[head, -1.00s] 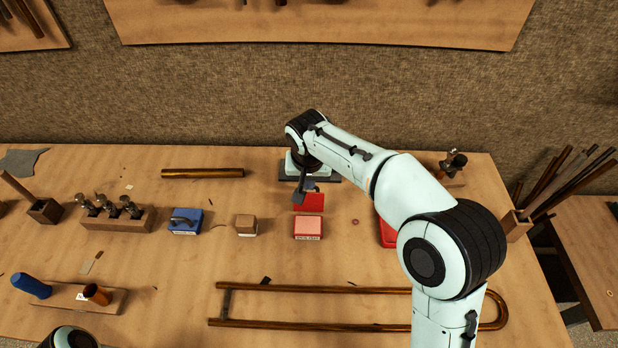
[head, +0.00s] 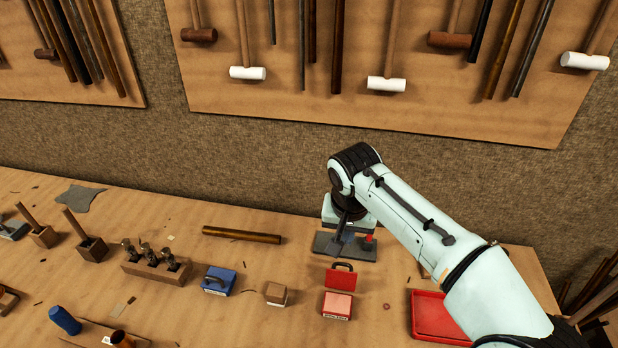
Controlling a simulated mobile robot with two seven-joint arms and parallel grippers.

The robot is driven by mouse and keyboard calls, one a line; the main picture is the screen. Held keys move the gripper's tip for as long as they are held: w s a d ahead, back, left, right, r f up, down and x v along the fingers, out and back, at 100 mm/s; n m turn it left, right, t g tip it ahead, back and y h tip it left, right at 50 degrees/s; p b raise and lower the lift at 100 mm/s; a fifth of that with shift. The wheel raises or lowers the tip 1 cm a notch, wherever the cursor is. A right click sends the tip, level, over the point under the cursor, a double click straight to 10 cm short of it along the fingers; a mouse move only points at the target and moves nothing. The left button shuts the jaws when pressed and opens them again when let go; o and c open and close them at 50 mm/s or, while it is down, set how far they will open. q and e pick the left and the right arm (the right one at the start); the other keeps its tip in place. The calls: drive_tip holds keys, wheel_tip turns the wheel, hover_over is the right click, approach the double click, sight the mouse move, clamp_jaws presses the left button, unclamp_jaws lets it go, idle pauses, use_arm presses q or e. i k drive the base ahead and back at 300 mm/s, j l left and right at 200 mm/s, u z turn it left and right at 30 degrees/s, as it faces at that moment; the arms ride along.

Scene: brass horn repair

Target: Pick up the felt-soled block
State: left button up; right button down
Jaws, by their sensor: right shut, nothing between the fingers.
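The block that best fits the felt-soled block is a small wooden block (head: 276,294) with a pale layer along its underside. It sits on the bench, between the blue handled box and the red labelled box. My right gripper (head: 340,238) is shut and empty, pointing down over a dark grey plate behind and to the right of the block. It is clear of the block. Its fingertips are small and dark against the plate. My left gripper is out of view.
A blue handled box (head: 218,280) stands left of the block. A red labelled box (head: 337,305) stands right, with a red handled piece (head: 341,278) behind it. A red tray (head: 437,317) lies farther right. A copper tube (head: 242,235) lies behind. Mallets hang on the wall board (head: 300,110).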

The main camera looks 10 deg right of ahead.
sight(276, 294)
drive_tip(key=k, duration=1.5)
